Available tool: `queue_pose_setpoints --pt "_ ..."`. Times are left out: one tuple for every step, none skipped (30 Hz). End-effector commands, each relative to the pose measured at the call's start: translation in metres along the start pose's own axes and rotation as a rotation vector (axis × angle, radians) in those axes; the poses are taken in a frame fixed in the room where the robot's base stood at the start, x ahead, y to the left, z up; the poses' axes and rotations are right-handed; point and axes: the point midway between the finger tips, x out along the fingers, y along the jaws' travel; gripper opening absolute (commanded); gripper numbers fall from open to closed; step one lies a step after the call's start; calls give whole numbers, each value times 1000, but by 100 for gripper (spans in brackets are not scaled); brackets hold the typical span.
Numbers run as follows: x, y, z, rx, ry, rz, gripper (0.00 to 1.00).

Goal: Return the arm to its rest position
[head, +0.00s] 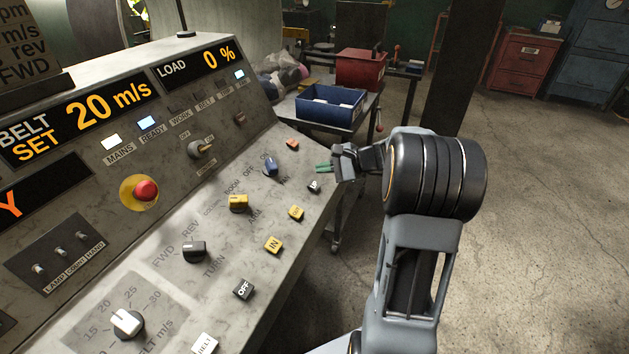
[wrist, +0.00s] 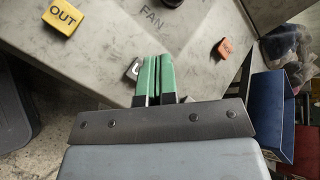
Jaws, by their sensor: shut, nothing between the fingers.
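Whether the fingers touch the panel cannot be told. My arm rises from the bottom right of the head view and bends toward the panel.
The panel carries a red emergency button (head: 146,190), a yellow switch (head: 239,203) and several push buttons. Behind it, a table holds a blue bin (head: 330,106) and a red box (head: 360,70). Cabinets (head: 524,62) stand far back. The floor (head: 540,200) at right is clear.

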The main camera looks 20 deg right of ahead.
Motion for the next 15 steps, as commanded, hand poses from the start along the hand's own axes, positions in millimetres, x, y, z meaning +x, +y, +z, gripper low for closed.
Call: queue_pose_setpoints --pt "-5 -4 4 0 0 0 0" --pt "-6 -5 5 0 0 0 0" --pt "-7 -6 6 0 0 0 0" --pt "-8 -6 6 1 0 0 0" --pt "-8 -6 6 1 -1 1 0" --pt "-8 -6 6 1 -1 1 0" --pt "-8 -6 6 1 -1 1 0" --pt "-8 -5 6 1 -1 1 0" --pt "-8 -5 6 1 -1 1 0" --pt "-8 -5 6 1 -1 0 0" --pt "-8 -5 6 1 -1 0 0" --pt "-8 -5 6 1 -1 0 0" --pt "-8 -5 6 1 -1 0 0" --pt "-8 -5 6 1 -1 0 0" --pt "-8 -5 6 1 -1 0 0"
